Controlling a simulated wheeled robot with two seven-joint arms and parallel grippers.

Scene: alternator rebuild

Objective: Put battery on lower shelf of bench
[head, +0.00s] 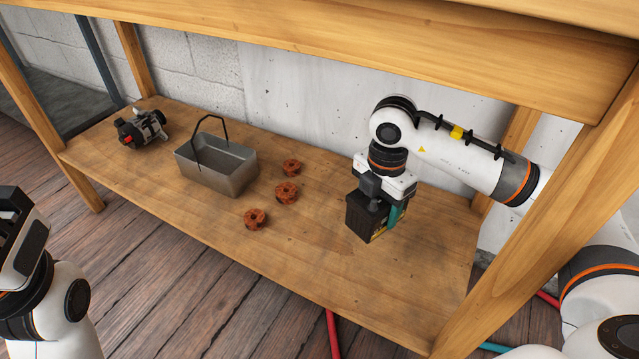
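The battery (359,217) is a black box with a teal and yellow side, at the right part of the bench's lower wooden shelf (320,260). My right gripper (374,198) reaches in from the right, points down and is shut on the top of the battery. The battery looks upright and its base is at or just above the shelf; I cannot tell whether it touches. My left gripper (14,222) is at the left edge, outside the bench and away from the battery. Its fingertips are partly out of frame, so its opening is unclear.
On the shelf are a metal tray with a handle (228,172), an alternator-like part (141,128) and several copper-red rotor-like parts (286,193). The upper bench board (400,50) hangs above. A front right leg (540,215) stands near my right arm. The shelf's front middle is clear.

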